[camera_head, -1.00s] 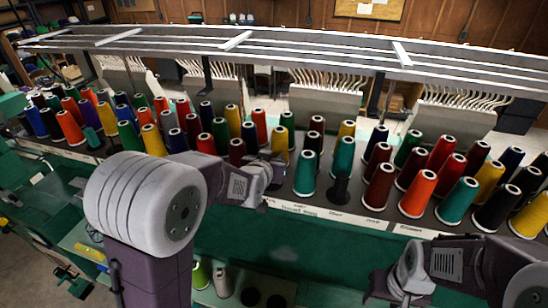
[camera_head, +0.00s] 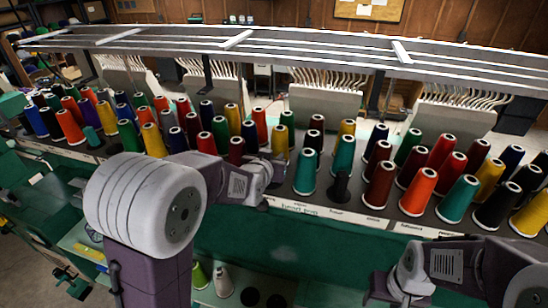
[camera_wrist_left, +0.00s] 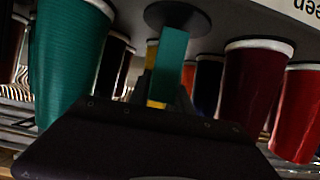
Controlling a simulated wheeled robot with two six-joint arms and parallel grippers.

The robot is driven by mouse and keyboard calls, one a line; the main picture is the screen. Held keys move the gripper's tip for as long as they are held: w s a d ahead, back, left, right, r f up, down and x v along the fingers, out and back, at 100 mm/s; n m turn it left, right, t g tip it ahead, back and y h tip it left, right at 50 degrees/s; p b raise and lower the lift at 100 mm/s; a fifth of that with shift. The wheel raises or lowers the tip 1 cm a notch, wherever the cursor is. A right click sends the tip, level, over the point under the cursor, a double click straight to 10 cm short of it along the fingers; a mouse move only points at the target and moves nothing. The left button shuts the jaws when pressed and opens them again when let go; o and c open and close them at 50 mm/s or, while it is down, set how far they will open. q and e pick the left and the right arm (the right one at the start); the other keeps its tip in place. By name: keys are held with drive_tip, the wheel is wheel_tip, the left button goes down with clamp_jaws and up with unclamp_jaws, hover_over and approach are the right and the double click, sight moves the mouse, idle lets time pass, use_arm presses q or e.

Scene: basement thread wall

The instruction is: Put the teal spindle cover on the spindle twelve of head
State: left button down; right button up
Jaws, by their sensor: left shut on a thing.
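In the left wrist view, a narrow, flat-sided teal spindle cover (camera_wrist_left: 171,58) stands between the fingers of my left gripper (camera_wrist_left: 168,92), which is shut on it. The cover's far end overlaps a dark round disc (camera_wrist_left: 178,16); I cannot tell if they touch. In the head view my left gripper (camera_head: 277,172) is in the front row, between a maroon cone (camera_head: 236,151) and a teal cone (camera_head: 305,174). The cover and its spindle are hidden there. My right gripper (camera_head: 405,282) is low at the right, its fingers unclear.
Thread cones crowd both sides: the teal cone (camera_wrist_left: 68,55) and a maroon cone (camera_wrist_left: 250,85) are close in the wrist view. A yellow cone (camera_head: 280,138) stands behind. A metal rail (camera_head: 300,45) runs above.

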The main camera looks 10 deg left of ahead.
use_arm(q)
drive_tip(key=c, duration=1.1)
unclamp_jaws()
drive_tip(key=shift+f, duration=0.1)
drive_tip(key=shift+s, duration=0.1)
drive_tip(key=shift+s+b, duration=0.4)
drive_tip(key=b+v, duration=0.1)
drive_tip(key=v, duration=0.7)
drive_tip(key=shift+r, duration=0.25)
